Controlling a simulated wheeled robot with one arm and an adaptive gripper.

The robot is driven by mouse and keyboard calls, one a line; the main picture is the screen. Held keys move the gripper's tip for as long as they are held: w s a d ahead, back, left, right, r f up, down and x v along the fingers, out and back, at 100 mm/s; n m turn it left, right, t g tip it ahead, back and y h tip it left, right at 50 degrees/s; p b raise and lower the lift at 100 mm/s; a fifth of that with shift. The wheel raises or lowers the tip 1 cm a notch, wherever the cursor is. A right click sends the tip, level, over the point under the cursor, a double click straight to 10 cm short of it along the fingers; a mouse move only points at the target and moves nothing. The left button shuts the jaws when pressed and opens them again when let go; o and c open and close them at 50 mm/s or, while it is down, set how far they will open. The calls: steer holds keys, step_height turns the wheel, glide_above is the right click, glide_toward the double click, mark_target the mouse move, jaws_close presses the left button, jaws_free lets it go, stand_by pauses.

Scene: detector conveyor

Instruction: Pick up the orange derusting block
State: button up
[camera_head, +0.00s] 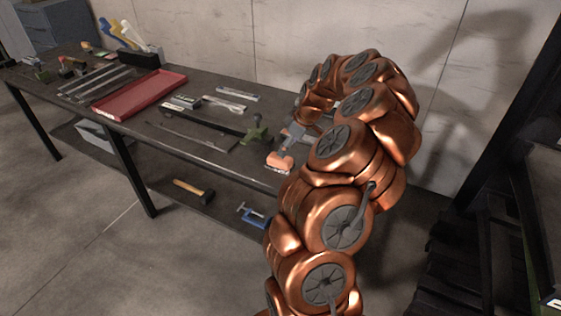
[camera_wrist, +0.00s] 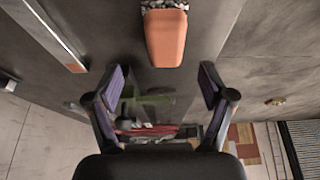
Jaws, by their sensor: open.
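The orange derusting block (camera_head: 280,161) lies on the dark workbench (camera_head: 215,153) near its front edge, close below my gripper (camera_head: 294,139) in the head view. In the wrist view the block (camera_wrist: 166,38) is at the top centre, an orange body with a grey speckled strip at its far end. My gripper (camera_wrist: 162,88) is open there, its two purple-padded fingers spread wide with nothing between them. The block lies beyond the fingertips in that picture, apart from them. My arm hides the right end of the bench in the head view.
A green-handled clamp (camera_head: 257,134) lies just left of the block. A red tray (camera_head: 140,92), metal bars and several hand tools lie further left. A hammer (camera_head: 193,190) and a blue clamp (camera_head: 251,214) are on the lower shelf. A wall (camera_head: 230,40) stands behind.

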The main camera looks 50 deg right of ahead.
mark_target(280, 158)
steer(key=shift+a+p+x, duration=0.25)
steer(key=shift+p+x, duration=0.45)
steer(key=shift+x, duration=0.75)
steer(key=shift+a+p+x, duration=0.25)
steer(key=shift+p+x, duration=0.45)
steer(key=shift+x, duration=0.7)
steer(key=shift+w+f, duration=0.2)
steer(key=shift+f, duration=0.25)
steer(key=c, duration=1.3)
steer(key=shift+r, duration=0.1)
steer(key=shift+d+r+b, duration=0.1)
steer(key=shift+r+b, duration=0.75)
steer(key=shift+r, duration=0.55)
steer(key=shift+s+r, duration=0.15)
steer(key=shift+r, duration=0.15)
steer(key=s+a+b, duration=0.1)
steer(key=s+a, duration=0.2)
steer(key=a, duration=0.1)
steer(key=s+a+r+b, duration=0.1)
steer(key=s+a+b, duration=0.1)
steer(key=s+a, duration=0.2)
steer(key=s+a+b, duration=0.2)
steer(key=s+a, duration=0.1)
steer(key=a, duration=0.1)
steer(key=shift+s+r, duration=0.25)
